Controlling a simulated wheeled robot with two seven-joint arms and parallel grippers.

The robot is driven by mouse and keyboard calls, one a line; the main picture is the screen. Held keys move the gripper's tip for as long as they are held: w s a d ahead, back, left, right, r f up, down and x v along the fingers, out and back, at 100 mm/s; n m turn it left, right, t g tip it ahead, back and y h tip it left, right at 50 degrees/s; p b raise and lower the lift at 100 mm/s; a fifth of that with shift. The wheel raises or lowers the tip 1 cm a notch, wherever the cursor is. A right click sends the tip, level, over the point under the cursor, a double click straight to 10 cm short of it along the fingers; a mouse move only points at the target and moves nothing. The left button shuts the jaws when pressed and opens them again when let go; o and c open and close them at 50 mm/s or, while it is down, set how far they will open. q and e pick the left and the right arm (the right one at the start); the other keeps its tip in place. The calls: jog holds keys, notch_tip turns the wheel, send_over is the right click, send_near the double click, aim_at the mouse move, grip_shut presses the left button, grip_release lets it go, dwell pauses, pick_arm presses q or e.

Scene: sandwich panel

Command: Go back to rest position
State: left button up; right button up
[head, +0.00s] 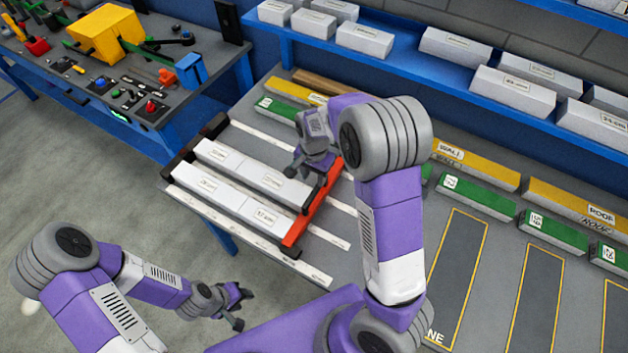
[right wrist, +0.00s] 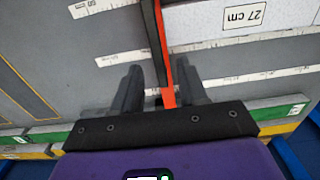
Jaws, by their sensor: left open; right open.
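My left gripper (head: 236,305) is open and empty, low over the floor beside the table's front left edge. White labelled blocks (head: 228,198) lie in two rows between the orange bar and a black bar (head: 194,146); one block marked 27 cm (right wrist: 243,18) shows in the wrist view.
A blue shelf (head: 395,60) with several white blocks runs along the back. Yellow and green labelled strips (head: 475,196) line the table's rear. Dark outlined slots (head: 458,270) are at right. A tool bench (head: 120,85) stands at left.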

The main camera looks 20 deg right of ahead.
jog(key=shift+r, duration=0.85)
